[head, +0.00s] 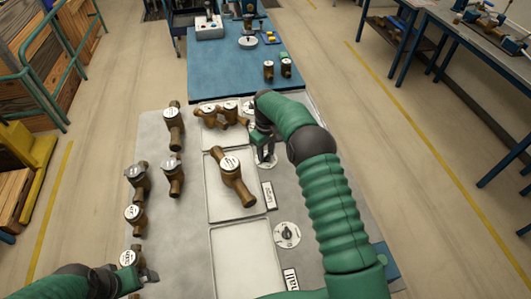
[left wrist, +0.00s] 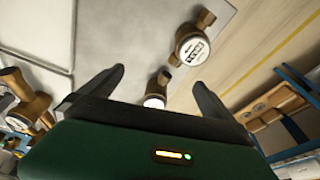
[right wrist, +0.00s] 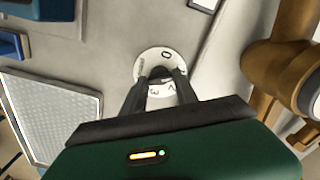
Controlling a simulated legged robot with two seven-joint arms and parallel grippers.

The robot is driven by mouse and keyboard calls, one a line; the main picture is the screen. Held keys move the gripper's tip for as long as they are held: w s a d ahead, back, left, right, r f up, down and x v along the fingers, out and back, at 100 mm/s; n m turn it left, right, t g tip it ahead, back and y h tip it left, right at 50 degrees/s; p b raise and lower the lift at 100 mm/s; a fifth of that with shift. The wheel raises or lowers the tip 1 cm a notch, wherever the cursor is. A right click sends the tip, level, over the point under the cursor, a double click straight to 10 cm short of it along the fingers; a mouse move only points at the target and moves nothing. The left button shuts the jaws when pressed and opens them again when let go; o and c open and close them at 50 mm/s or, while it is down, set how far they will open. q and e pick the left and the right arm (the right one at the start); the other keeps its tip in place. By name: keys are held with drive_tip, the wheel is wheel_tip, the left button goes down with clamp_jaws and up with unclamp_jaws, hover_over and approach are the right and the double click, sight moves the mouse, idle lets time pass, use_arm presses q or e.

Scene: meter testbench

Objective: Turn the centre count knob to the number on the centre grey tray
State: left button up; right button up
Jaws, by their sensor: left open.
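The centre grey tray (head: 215,202) holds one brass meter (head: 236,182) with a white face. The centre count knob's white dial (head: 272,163) lies right of that tray, partly hidden by my right gripper (head: 265,157). In the right wrist view the dial (right wrist: 146,66) shows a 0 and a 3, and my fingers (right wrist: 161,78) are closed around its dark knob. The pointer is hidden between the fingers. My left gripper (head: 145,278) is at the bench's near left, beside a meter (head: 127,258). In the left wrist view its fingers (left wrist: 157,93) are spread.
The far tray (head: 205,140) holds brass meters; the near tray (head: 245,265) is empty. Another dial (head: 287,235) sits right of the trays. Several loose meters, including one (head: 173,175), stand on the left. A blue table (head: 230,70) stands beyond.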

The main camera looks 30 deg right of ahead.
drive_tip(key=o, duration=0.4)
drive_tip(key=shift+w+d+r, duration=0.1)
drive_tip(key=shift+r, duration=0.15)
drive_tip(key=shift+f, duration=0.1)
wheel_tip(320, 180, up, 17)
drive_tip(key=shift+f, duration=0.15)
drive_tip(key=shift+f, duration=0.1)
